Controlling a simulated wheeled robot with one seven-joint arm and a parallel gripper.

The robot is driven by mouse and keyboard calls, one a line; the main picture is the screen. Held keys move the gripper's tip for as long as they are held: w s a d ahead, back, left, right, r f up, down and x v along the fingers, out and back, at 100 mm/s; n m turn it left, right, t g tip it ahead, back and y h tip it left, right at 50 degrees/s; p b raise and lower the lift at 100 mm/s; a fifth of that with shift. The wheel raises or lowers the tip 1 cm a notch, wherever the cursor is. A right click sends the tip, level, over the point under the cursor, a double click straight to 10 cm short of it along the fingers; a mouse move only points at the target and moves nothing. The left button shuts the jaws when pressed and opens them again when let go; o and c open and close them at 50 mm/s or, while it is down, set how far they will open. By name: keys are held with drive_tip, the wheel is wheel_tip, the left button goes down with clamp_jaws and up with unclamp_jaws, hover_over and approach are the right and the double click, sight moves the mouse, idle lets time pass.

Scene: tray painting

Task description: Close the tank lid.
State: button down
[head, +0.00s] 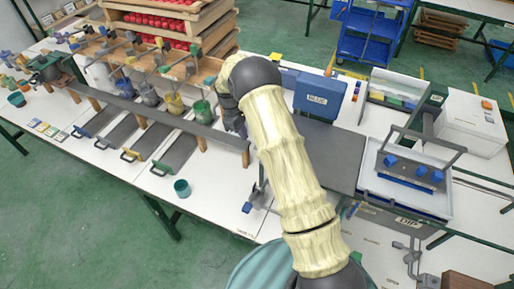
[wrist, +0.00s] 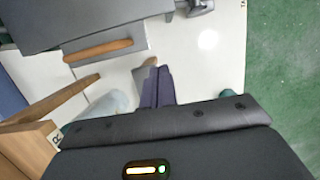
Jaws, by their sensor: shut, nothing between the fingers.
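A blue box or panel (head: 320,96) with a BLUE label stands upright in the head view, just right of my arm. In front of it is a wide dark grey flat slab (head: 340,150), partly covered by my arm. I cannot tell which of these is the tank lid. In the wrist view a dark grey slab (wrist: 90,18) fills the upper left, with a wooden bar (wrist: 97,50) along its near edge. My gripper (wrist: 158,72) is shut and empty, pointing at the white table below that bar. In the head view my forearm hides most of it.
A wooden rack (wrist: 28,150) stands close at the lower left of the wrist view. Paint cups (head: 175,103) hang along a long stand left of my arm. A white tray (head: 405,195) with blue blocks stands at the right.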

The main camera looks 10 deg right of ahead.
drive_tip(key=s+d+f+p, duration=0.3)
drive_tip(key=d+f+p, duration=0.1)
drive_tip(key=f+p, duration=0.1)
drive_tip(key=shift+x, duration=0.8)
drive_tip(key=shift+d, duration=0.2)
